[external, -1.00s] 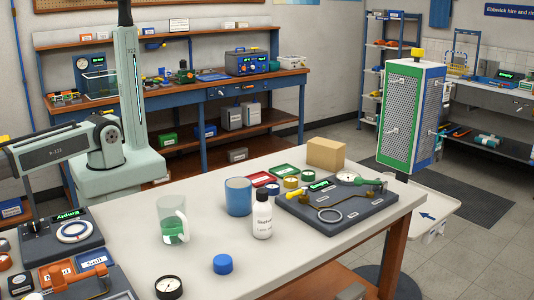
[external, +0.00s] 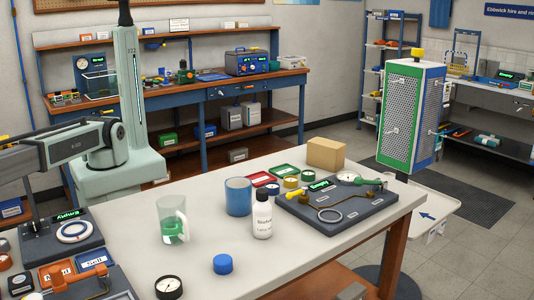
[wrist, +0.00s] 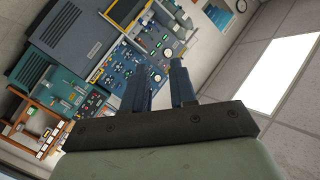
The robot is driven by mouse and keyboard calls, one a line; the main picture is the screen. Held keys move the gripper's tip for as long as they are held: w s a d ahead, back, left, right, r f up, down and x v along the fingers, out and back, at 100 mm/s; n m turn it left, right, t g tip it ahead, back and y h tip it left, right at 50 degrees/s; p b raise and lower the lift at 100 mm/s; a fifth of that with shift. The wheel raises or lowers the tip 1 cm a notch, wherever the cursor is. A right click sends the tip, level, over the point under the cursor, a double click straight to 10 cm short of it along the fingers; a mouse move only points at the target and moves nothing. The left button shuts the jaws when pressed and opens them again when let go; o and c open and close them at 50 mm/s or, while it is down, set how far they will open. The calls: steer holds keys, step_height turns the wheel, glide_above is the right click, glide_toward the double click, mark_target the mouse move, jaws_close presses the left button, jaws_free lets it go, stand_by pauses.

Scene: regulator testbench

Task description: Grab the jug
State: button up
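The jug (external: 172,222) is a clear vessel with green liquid in its lower part and a white handle on its right side. It stands upright on the pale bench top, left of the blue cup and the white bottle. My gripper (wrist: 160,82) shows in the wrist view, with a gap between its two dark fingers and nothing held. It points away from the bench, towards a wall of panels, and the jug is not in that view. In the external view my arm runs off the left edge, so the gripper is out of frame there.
A blue cup (external: 238,196) and a white bottle (external: 262,218) stand right of the jug. A blue cap (external: 223,264) and a round gauge (external: 168,287) lie in front. A dark board with fittings (external: 337,205) is further right. The bench between jug and cap is clear.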

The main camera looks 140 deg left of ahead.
steer(key=w+a+n+y, duration=0.1)
steer(key=w+a+n, duration=0.1)
steer(key=w+a, duration=0.75)
steer(key=w+a+n+y, duration=0.15)
steer(key=w+a, duration=0.25)
steer(key=a, duration=1)
steer(key=w+a+n, duration=0.2)
steer(key=w+a, duration=0.5)
steer(key=a, duration=0.5)
steer(key=w+a+r+n+h, duration=0.1)
steer(key=a+r, duration=0.1)
steer(key=a, duration=1.3)
steer(key=w+a+r+n, duration=0.1)
steer(key=a+r+n, duration=0.1)
steer(key=a, duration=1.2)
steer(key=m+g, duration=0.4)
steer(key=g, duration=0.1)
glide_above(187, 227)
steer(key=s+a, duration=0.2)
steer(key=a, duration=0.3)
step_height(187, 227, down, 8)
steer(key=shift+h, duration=0.25)
steer(key=f, duration=0.7)
steer(key=shift+d+f, duration=0.25)
steer(key=shift+f, duration=0.05)
steer(key=shift+x, duration=0.75)
steer(key=shift+w+d+f, duration=0.1)
steer(key=shift+w+d, duration=0.05)
steer(key=shift+d, duration=0.5)
